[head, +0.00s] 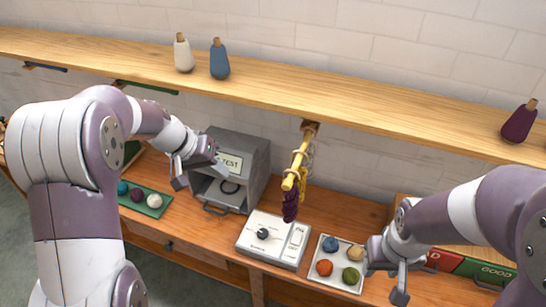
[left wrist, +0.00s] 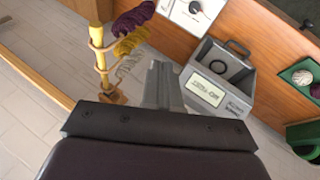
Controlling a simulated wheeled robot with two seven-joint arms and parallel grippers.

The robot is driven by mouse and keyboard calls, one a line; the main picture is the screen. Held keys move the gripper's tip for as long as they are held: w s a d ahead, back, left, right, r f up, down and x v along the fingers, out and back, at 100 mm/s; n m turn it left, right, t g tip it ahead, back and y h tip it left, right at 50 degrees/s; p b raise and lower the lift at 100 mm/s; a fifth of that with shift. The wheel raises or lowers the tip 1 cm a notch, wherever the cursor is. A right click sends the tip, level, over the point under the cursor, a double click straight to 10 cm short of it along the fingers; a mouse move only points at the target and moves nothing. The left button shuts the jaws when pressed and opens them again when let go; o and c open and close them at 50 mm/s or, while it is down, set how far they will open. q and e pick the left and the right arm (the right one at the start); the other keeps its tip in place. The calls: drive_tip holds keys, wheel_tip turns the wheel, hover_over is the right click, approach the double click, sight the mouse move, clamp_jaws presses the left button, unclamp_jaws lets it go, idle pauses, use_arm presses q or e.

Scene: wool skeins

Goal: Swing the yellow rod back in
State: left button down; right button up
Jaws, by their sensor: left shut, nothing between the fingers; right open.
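The yellow rod (head: 299,157) hangs from a bracket under the wooden shelf and sticks out toward me over the bench. Skeins hang on it; a dark purple skein (head: 290,206) is at its near end. In the left wrist view the rod (left wrist: 98,40) stands at the upper left, with purple, mustard and pale skeins beside it. My left gripper (head: 183,176) is shut and empty, in front of the grey box and left of the rod, apart from it. Its fingers also show in the left wrist view (left wrist: 162,82). My right gripper (head: 385,282) is open, beside the white tray.
The grey box (head: 257,163) with a label stands behind my left gripper. A dial unit (head: 246,253) sits below the rod. A white tray (head: 322,276) and a green tray (head: 137,208) hold wool balls. Cones stand on the shelf (head: 350,97). Red and green panels (head: 478,268) are at right.

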use_arm(q)
drive_tip(key=w+d+f+m, duration=0.1)
drive_tip(key=d+f, duration=0.1)
drive_tip(key=d, duration=0.4)
drive_tip(key=w+d+f+m+h+p, duration=0.1)
drive_tip(key=d+f+m, duration=0.1)
drive_tip(key=d, duration=0.4)
drive_tip(key=shift+w+d+f, duration=0.15)
drive_tip(key=shift+w+f, duration=0.15)
drive_tip(key=shift+w, duration=0.1)
drive_tip(key=shift+d+h, duration=0.1)
drive_tip(key=shift+h, duration=0.2)
